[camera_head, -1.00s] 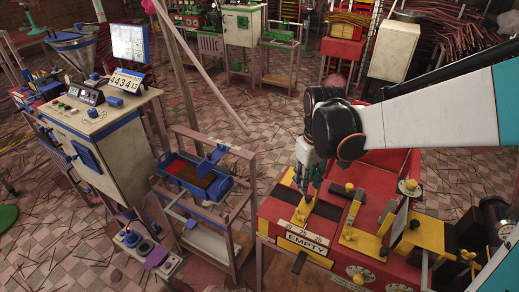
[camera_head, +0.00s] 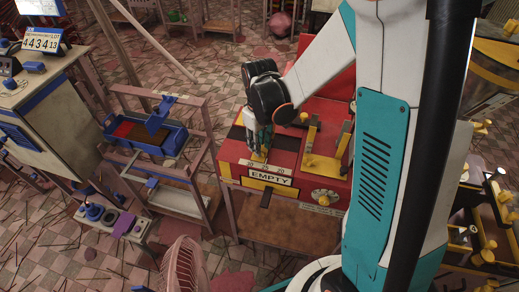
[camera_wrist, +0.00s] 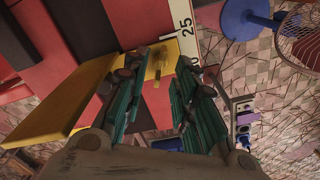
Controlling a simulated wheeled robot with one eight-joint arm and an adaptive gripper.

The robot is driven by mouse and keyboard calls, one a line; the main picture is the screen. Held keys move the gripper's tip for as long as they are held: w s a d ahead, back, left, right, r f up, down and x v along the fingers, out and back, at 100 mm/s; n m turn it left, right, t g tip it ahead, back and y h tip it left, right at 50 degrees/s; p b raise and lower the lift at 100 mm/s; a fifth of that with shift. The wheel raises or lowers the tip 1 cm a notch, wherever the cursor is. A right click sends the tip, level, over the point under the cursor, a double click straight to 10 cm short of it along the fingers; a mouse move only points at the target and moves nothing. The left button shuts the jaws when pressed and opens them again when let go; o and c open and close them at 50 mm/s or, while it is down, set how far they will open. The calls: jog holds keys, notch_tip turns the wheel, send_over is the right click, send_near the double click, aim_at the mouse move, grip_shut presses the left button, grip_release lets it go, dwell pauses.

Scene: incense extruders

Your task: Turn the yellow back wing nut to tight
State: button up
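A red and yellow machine with an "EMPTY" label (camera_head: 270,177) stands near the middle of the head view. My gripper (camera_head: 259,150) is over its left top, above a yellow piece beside the numbered scale. In the wrist view my gripper (camera_wrist: 160,75) has its two green fingers apart, with a gap between them. A small yellow part (camera_wrist: 157,62) shows at the gap near the fingertips; it may be a wing nut, and contact is unclear. Other yellow uprights (camera_head: 311,134) stand to the right on the machine. I cannot tell which yellow part is the back wing nut.
A numbered white scale (camera_wrist: 184,30) lies just beyond the fingertips. A yellow plate (camera_wrist: 62,98) is close to the left finger. Sticks litter the tiled floor.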

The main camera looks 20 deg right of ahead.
jog(key=shift+f, duration=0.95)
grip_shut()
